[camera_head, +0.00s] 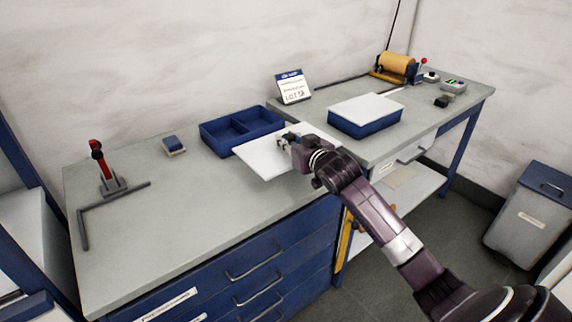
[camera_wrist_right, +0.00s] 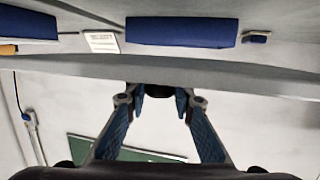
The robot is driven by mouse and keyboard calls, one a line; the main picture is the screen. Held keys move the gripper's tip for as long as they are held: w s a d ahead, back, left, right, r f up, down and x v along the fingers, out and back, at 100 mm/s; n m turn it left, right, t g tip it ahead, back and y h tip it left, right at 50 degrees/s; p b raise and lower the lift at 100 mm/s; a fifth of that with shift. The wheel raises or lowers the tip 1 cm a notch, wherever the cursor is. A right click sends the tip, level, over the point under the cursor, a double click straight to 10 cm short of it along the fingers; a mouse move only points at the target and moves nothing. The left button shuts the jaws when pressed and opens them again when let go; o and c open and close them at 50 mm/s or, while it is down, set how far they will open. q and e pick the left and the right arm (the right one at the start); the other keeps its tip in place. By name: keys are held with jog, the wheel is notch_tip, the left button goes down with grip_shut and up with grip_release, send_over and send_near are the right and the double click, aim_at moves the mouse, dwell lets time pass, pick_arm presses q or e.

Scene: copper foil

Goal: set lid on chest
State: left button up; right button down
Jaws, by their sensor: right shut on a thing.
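A flat white lid (camera_head: 262,160) is held level by my right gripper (camera_head: 290,139) over the front of the grey bench. It is shut on a small dark handle on the lid's top. In the right wrist view, my right gripper (camera_wrist_right: 158,98) closes around a dark piece. An open blue chest (camera_head: 222,141) with a divider stands just behind the lid, which hides part of its front. I cannot tell the height of the lid above the bench. A second blue chest (camera_head: 362,128) with a white top stands to the right. My left gripper is not in view.
A red-handled tool (camera_head: 98,160), a dark angled bar (camera_head: 84,228) and a small blue block (camera_head: 173,144) are on the left bench. A sign (camera_head: 293,87) stands behind the chests. A copper-coloured roll (camera_head: 396,66) is at the far right. The bench middle is clear.

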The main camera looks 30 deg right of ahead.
notch_tip(320, 180, down, 4)
notch_tip(320, 180, down, 5)
jog(key=shift+r, duration=0.2)
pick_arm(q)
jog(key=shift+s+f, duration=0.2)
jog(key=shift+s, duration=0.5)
pick_arm(e)
jog(key=shift+f, duration=0.1)
jog(key=c, duration=1.7)
grip_release()
jog(key=shift+s, duration=0.1)
jog(key=shift+o, duration=0.2)
jog(key=v, duration=1.2)
